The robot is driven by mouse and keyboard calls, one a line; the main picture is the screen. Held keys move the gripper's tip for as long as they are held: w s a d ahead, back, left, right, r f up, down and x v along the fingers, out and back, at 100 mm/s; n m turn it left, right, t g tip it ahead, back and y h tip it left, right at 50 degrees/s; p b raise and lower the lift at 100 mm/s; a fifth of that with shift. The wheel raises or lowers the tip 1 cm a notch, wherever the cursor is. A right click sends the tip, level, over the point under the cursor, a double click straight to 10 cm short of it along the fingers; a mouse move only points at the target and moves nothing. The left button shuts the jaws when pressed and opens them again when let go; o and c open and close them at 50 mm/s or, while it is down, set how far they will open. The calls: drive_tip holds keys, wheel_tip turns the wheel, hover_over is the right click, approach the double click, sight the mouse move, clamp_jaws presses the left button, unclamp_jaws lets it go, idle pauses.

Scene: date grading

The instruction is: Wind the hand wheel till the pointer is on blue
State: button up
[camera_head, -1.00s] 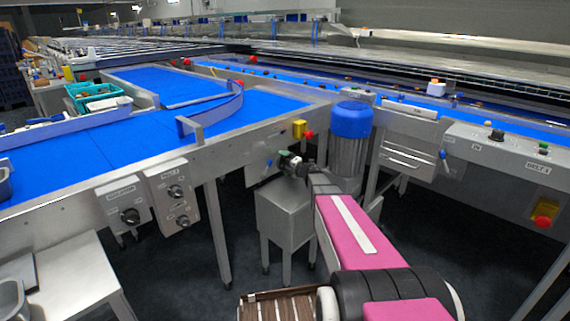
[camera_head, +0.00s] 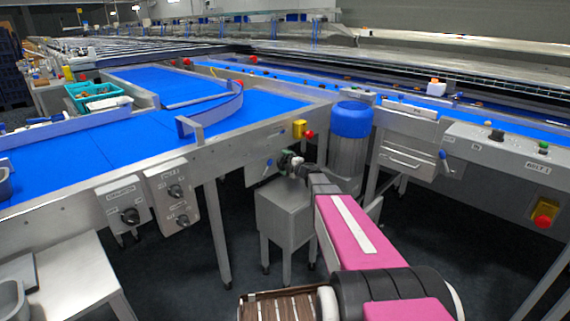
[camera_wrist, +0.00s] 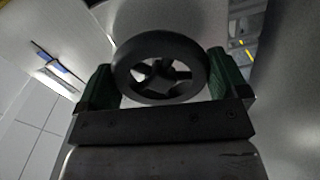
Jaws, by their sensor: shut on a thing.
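The hand wheel (camera_wrist: 122,68) is a black spoked ring in the wrist view. It sits between the two green fingers of my gripper (camera_wrist: 160,75), which is shut on its rim. In the head view my gripper (camera_head: 288,161) is at the side of the grey conveyor frame, and it hides most of the wheel there.
A grey motor with a blue cap (camera_head: 351,120) stands just right of my gripper. A yellow box with a red button (camera_head: 300,129) is above it. A grey box-shaped stand (camera_head: 285,215) is below. Blue belts (camera_head: 150,125) run behind.

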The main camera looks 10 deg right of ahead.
drive_tip(key=o, duration=0.6)
drive_tip(key=v, duration=1.1)
